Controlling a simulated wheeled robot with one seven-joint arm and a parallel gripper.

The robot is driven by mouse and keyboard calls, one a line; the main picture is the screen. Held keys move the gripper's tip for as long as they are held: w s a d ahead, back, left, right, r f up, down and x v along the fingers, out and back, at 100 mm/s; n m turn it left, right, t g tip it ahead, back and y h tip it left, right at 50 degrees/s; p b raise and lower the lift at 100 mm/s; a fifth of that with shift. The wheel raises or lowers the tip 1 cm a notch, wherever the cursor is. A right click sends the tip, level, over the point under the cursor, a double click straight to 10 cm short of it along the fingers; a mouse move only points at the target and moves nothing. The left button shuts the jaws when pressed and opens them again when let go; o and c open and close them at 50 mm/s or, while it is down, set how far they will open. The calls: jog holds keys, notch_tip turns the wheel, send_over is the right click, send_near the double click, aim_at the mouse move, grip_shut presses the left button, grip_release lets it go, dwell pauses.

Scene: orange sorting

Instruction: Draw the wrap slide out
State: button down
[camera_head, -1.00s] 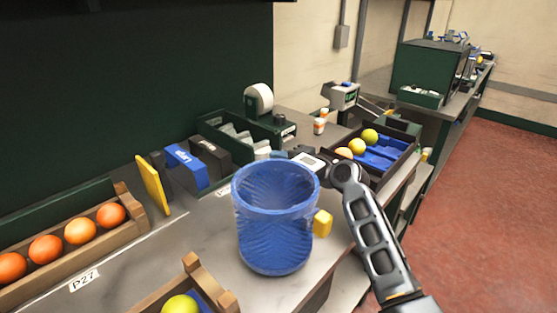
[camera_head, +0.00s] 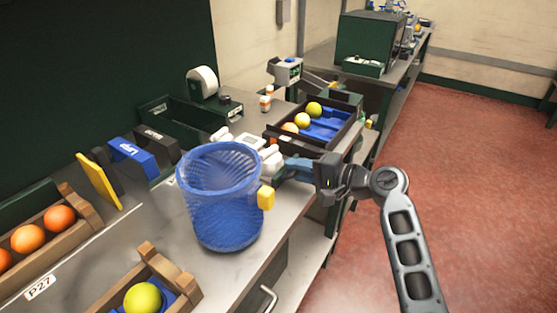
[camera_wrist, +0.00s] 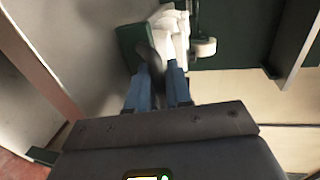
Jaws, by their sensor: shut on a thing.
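My gripper (camera_head: 287,168) is at the bench's front edge, right of the blue mesh bin. The wrist view shows its two blue fingers (camera_wrist: 158,76) shut on a dark handle (camera_wrist: 150,60). The handle is on the green front (camera_wrist: 131,42) of the wrap slide. White wraps (camera_wrist: 172,30) lie behind that front. In the head view white wraps (camera_head: 271,160) show between the bin and my gripper, and the slide's body is mostly hidden by the bin. The green housing (camera_head: 160,121) at the back of the bench looks empty inside.
A dark tray (camera_head: 335,143) with fruit lies behind. Wooden racks (camera_head: 78,229) with fruit are at left. The floor at right is clear.

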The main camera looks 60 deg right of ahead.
jog(key=shift+s+f, duration=0.1)
jog(key=shift+s, duration=0.8)
jog(key=c, duration=1.2)
grip_release()
jog(key=shift+s, duration=0.1)
jog(key=shift+s, duration=0.1)
jog(key=b+v, duration=0.1)
jog(key=v, duration=0.6)
jog(key=shift+s, duration=0.3)
